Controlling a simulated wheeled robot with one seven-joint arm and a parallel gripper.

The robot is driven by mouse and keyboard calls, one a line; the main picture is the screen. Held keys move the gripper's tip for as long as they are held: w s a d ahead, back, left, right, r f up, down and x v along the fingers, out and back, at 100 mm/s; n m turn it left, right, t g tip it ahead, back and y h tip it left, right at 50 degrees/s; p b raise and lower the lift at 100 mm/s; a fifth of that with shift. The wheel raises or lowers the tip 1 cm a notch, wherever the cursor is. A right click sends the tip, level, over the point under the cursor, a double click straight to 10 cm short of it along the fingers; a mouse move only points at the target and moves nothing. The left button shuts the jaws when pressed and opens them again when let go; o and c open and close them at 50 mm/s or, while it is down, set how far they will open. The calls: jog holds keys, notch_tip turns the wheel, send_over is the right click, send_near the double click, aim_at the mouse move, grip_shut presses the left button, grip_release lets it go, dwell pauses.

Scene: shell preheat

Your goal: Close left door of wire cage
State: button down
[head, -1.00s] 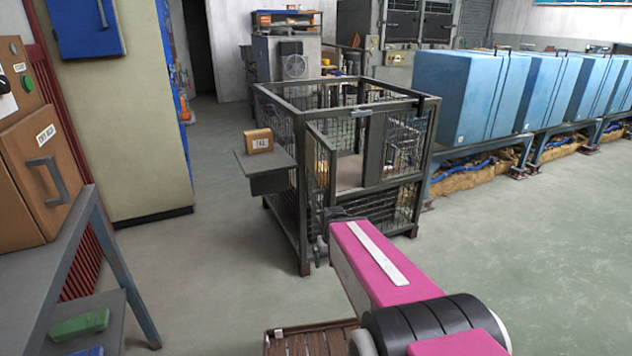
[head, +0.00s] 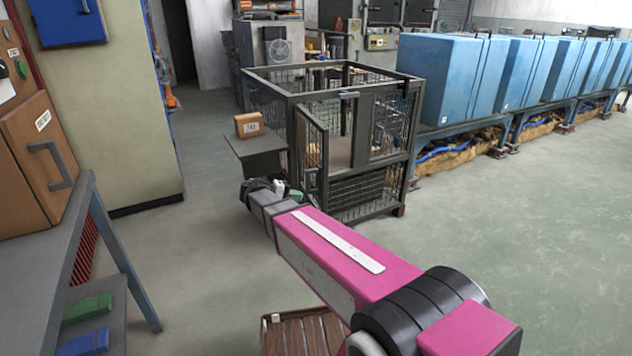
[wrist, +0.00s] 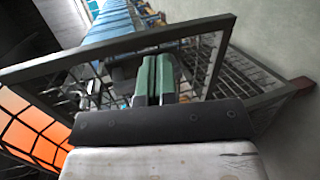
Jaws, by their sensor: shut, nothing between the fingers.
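The dark-framed wire cage (head: 345,93) stands ahead of me in the head view. Its left door (head: 311,140), a mesh panel in a grey frame, stands open, swung out at the left of the front opening. The right front panel (head: 388,125) is in line with the front. My gripper (head: 296,195) is low at the cage's front left, near the foot of the open door. In the wrist view its green fingers (wrist: 155,78) are together and empty, beside a grey frame bar (wrist: 120,46) with mesh behind. I cannot tell whether they touch it.
A side shelf (head: 258,147) with a small brown box (head: 249,124) juts from the cage's left. Blue cabinets (head: 465,80) stand on a bench at the right. A grey table (head: 50,235) is at the left. Floor is open at right.

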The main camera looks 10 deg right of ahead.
jog(key=w+a+r+t+h, duration=0.1)
jog(key=w+a+r+h, duration=0.1)
jog(key=a+r+h, duration=0.3)
jog(key=w+d+y, duration=0.1)
jog(key=w+d, duration=0.1)
jog(key=d, duration=1.1)
jog(key=shift+w+f+m+y, duration=0.2)
jog(key=shift+f+m+y, duration=0.1)
jog(key=shift+y, duration=0.1)
